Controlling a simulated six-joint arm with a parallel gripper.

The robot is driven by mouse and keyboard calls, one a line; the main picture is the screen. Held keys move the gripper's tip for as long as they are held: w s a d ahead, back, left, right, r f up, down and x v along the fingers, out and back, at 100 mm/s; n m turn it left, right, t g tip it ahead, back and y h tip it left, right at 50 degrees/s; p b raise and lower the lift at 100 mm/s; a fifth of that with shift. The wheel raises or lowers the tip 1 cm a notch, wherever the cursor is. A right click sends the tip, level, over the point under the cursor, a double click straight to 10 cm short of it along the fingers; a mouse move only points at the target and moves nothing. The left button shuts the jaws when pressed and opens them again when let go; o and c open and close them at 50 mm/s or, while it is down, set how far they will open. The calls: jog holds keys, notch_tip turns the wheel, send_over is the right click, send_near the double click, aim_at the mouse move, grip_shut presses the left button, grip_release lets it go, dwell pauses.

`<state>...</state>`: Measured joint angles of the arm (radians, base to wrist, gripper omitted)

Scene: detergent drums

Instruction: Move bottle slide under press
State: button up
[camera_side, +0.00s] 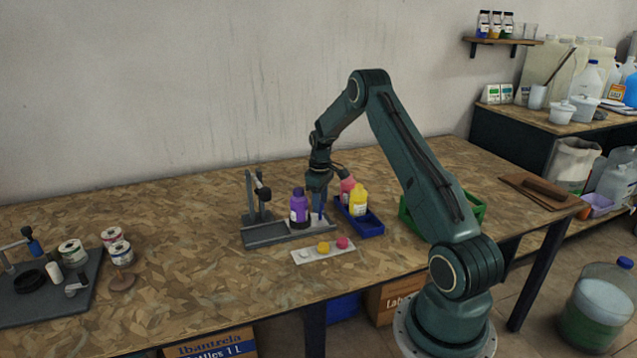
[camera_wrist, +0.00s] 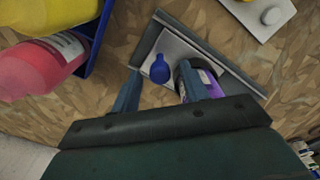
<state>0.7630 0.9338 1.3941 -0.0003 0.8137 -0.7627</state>
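A purple bottle (camera_side: 299,208) with a white label stands upright on the pale slide (camera_wrist: 176,48), which lies in the grey channel (camera_side: 262,239) of the press. The press (camera_side: 251,196), a dark post with a lever, stands at the left end of the channel. My gripper (camera_side: 318,212) points down just right of the bottle. In the wrist view my gripper (camera_wrist: 160,74) has its fingers apart, with a blue knob (camera_wrist: 160,69) showing between them. The right finger partly covers the purple bottle (camera_wrist: 207,82). I cannot tell whether either finger touches the knob or bottle.
A blue tray (camera_side: 370,230) with a yellow bottle (camera_side: 358,202) and a pink bottle (camera_side: 347,186) sits close on the right. A white strip (camera_side: 312,255) with round caps lies in front. A green crate (camera_side: 474,211) is farther right. The table between the press and the left-hand jars is clear.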

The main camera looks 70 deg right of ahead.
aim_at(294, 197)
grip_shut()
jog(key=w+a, duration=0.6)
jog(key=shift+d+r, duration=0.1)
jog(key=shift+o, duration=0.3)
grip_release()
jog(key=shift+s, duration=0.1)
jog(key=shift+r, duration=0.1)
notch_tip(294, 197, up, 14)
jog(key=shift+f, duration=0.2)
dwell(0.5)
